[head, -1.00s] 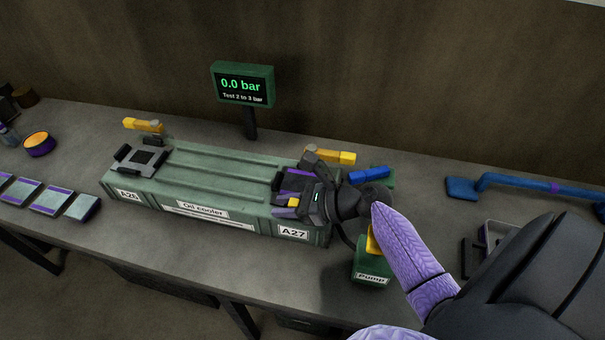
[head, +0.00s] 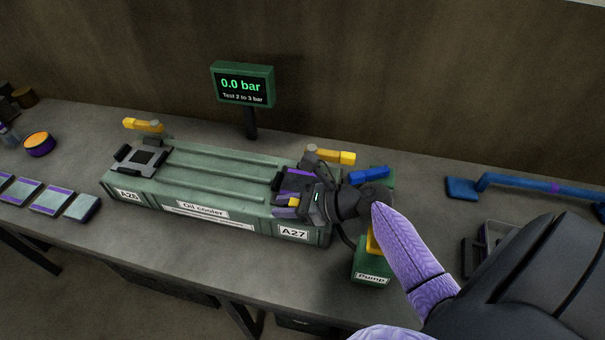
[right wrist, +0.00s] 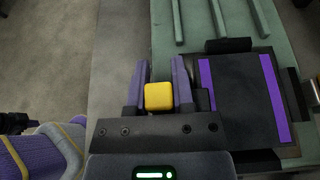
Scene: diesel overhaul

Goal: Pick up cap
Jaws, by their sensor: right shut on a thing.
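A small yellow block (right wrist: 158,96), which I take to be the cap, sits between the two purple fingers of my right gripper (right wrist: 159,85) in the right wrist view. The gripper is shut on it. In the head view my right gripper (head: 284,206) is at the A27 end of the green oil cooler (head: 210,175), with the yellow block (head: 293,202) partly hidden by it. A black plate with purple strips (right wrist: 245,100) lies on the cooler beside the gripper. I cannot tell whether the block touches the cooler. My left gripper is not in view.
Yellow handles (head: 143,125) (head: 333,157) stand behind the cooler's ends. A green pump (head: 371,271) and blue piece (head: 368,174) are near my right wrist. A display (head: 243,84) reads 0.0 bar. A blue tool (head: 530,184) lies right.

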